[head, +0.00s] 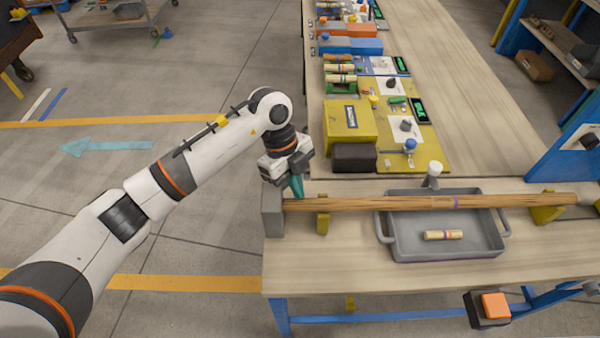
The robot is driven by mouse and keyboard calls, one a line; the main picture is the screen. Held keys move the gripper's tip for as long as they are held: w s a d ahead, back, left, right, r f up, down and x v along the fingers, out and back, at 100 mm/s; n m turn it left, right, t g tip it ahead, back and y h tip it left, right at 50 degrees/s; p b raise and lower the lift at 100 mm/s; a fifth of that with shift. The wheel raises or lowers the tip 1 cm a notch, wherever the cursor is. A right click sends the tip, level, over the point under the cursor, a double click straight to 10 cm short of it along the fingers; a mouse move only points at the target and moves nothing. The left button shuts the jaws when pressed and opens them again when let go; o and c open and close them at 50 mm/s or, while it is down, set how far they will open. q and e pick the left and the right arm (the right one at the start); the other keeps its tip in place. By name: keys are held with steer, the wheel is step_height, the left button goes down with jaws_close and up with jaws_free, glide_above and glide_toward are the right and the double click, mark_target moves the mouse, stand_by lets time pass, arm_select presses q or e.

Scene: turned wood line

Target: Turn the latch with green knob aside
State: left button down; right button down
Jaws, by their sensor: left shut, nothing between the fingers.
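My left gripper (297,188) reaches in from the left. Its teal fingertips are shut, with nothing seen between them, and point down beside the left end of a long wooden rod (380,203). A grey block (272,212) stands at that end, just below the gripper. I cannot make out a latch with a green knob for sure; it may be hidden behind the gripper or too small to tell. A small green piece (397,100) lies on the yellow board farther back. My right gripper is not in view.
The rod rests on yellow supports (323,222) above a grey tray (400,246) holding a short wooden piece (443,235). Behind stand a white-topped post (432,172), a dark brown block (354,158) and a yellow box (343,123). Bare tabletop (330,278) lies in front.

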arm_select(q)
steer(key=shift+w+a, duration=0.65)
steer(key=shift+a, duration=0.1)
steer(key=shift+w+a, duration=0.15)
steer(key=shift+a, duration=0.15)
